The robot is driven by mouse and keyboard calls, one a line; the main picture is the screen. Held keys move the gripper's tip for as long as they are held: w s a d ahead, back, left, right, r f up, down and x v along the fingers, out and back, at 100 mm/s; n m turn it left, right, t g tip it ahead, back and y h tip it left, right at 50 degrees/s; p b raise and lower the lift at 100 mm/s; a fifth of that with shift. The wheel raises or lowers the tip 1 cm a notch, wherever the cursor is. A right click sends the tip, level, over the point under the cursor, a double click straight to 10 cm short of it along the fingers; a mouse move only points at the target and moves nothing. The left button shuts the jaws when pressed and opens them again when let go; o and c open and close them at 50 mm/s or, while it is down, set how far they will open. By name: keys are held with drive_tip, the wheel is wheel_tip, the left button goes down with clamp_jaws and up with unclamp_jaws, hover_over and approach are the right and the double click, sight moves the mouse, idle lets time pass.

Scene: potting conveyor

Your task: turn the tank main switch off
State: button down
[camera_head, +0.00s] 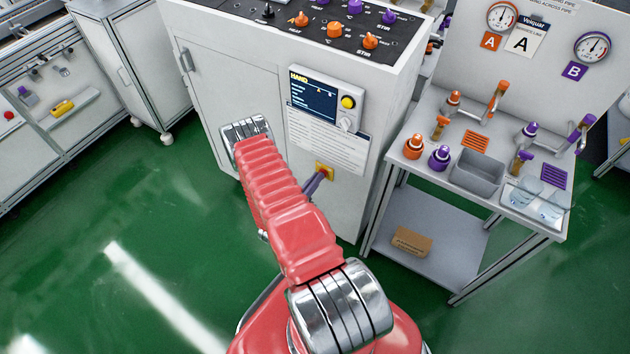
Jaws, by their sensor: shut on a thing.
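The tank main switch is a small yellow plate (330,167) with a red part, low on the right of the white cabinet's front, below a printed notice. My gripper (321,175) shows only as slim dark fingers beside my red arm, reaching the switch from the lower left. It is shut on the switch's handle. The fingers cover most of the handle, so I cannot tell which way it points. The rest of my gripper is hidden behind my arm.
The white cabinet (215,110) carries a control panel (335,30) on top and a display (312,95) reading HAND. A bench (415,125) with orange and purple fittings and a grey bin (477,172) stands at right. Green floor is clear at left.

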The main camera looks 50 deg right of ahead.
idle(0.3)
drive_tip(key=c, duration=1.9)
unclamp_jaws()
drive_tip(key=shift+o, duration=0.2)
drive_tip(key=s+a, duration=0.1)
drive_tip(key=a, duration=1.2)
drive_tip(key=shift+a, duration=0.35)
drive_tip(key=shift+s, duration=0.1)
